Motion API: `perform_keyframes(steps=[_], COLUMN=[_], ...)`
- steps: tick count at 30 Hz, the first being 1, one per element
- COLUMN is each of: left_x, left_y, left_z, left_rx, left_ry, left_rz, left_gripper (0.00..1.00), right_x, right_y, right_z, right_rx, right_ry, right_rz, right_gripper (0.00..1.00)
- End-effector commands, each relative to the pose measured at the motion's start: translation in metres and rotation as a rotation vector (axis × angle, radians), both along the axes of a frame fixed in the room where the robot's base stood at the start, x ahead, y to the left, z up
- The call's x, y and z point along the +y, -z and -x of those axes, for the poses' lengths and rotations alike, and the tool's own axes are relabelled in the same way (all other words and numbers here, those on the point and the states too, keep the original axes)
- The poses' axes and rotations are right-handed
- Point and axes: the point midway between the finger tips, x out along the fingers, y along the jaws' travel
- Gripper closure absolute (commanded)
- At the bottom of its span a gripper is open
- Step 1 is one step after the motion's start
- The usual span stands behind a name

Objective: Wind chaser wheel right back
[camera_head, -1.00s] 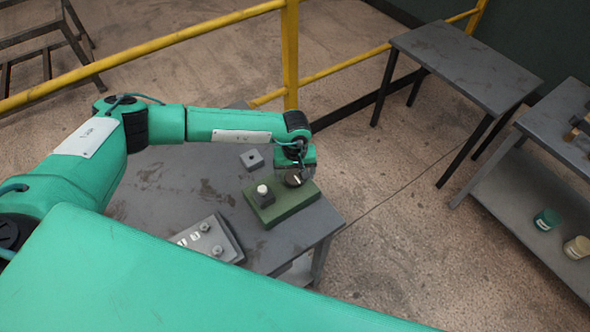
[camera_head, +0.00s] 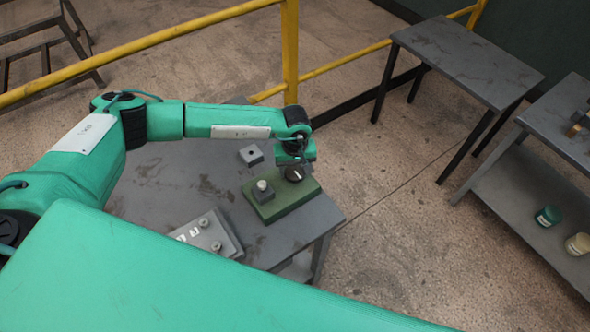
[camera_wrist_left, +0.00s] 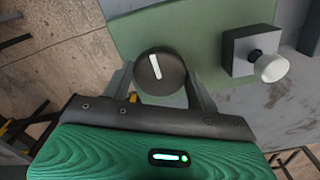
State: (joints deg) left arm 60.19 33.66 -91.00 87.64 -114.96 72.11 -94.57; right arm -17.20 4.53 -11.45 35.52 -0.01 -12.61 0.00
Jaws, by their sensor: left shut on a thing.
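The dark round wheel (camera_head: 294,174) with a white line on its face sits on the right back part of the green base (camera_head: 290,200). It also shows in the left wrist view (camera_wrist_left: 160,72), its white line close to upright in the picture and tilted slightly left at the top. My left gripper (camera_head: 297,168) points down at the wheel and is shut on it; in the left wrist view a finger (camera_wrist_left: 160,86) shows on each side of its rim. A grey block with a white knob (camera_head: 263,185) stands on the base beside the wheel. My right gripper is out of view.
The base lies near the right edge of a grey table (camera_head: 170,185). A small grey block (camera_head: 251,155) and a grey plate with pegs (camera_head: 212,238) lie nearby. A yellow railing (camera_head: 291,60) runs behind. Another table (camera_head: 465,60) stands at the right.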

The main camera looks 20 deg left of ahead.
Motion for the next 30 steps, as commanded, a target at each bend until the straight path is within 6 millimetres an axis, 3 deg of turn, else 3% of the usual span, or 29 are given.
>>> perform_keyframes(steps=[30], left_x=[-0.001], left_y=[0.006], left_z=[-0.002], left_rx=[-0.003], left_ry=[-0.916], left_rz=[0.002], left_gripper=[0.64], right_x=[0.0], right_y=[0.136], right_z=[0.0], right_rx=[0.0], right_ry=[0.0], right_rz=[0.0], right_gripper=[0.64])
